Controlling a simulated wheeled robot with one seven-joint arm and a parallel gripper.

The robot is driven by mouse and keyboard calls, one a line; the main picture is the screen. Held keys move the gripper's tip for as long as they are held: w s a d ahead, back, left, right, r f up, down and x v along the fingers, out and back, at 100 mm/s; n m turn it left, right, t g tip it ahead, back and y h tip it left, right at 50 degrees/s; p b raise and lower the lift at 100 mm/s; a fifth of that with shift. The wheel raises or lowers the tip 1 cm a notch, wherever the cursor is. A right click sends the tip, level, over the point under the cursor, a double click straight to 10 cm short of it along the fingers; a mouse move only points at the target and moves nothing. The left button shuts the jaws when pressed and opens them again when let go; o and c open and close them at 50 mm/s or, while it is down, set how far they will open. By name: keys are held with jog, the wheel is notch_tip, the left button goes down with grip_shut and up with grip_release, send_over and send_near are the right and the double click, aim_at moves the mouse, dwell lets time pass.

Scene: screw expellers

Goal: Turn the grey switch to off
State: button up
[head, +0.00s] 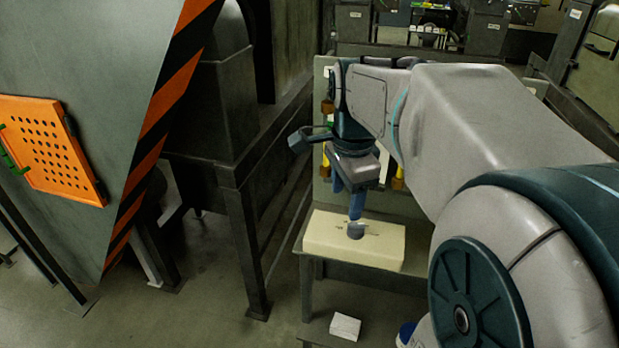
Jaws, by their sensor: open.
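The grey switch (355,231) is a small round knob on top of a cream box (385,254). The box lies on a dark metal stand in the middle of the head view. My gripper (356,213) points down right above the knob, with its blue fingers at or very near it. I cannot tell whether the fingers touch the knob. The gripper is open, but the gap between the fingers is hard to see from here. The knob's exact angle is too small to read, and the fingers partly hide it.
A small white block (345,326) lies on a lower shelf. A large grey machine with orange and black stripes (165,95) and an orange perforated panel (50,150) stands at left. A dark metal frame (240,245) stands left of the box. A grey-green panel (322,190) rises behind it.

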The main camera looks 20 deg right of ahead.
aim_at(356, 224)
jog(key=w+d+r+m+g+b, duration=0.1)
jog(key=w+d+m, duration=0.35)
jog(key=m, duration=0.45)
jog(key=f, duration=0.9)
jog(key=s+f, duration=0.1)
jog(key=f, duration=0.3)
jog(key=shift+d+f+b, duration=0.2)
jog(key=shift+b, duration=0.15)
jog(key=c, duration=1)
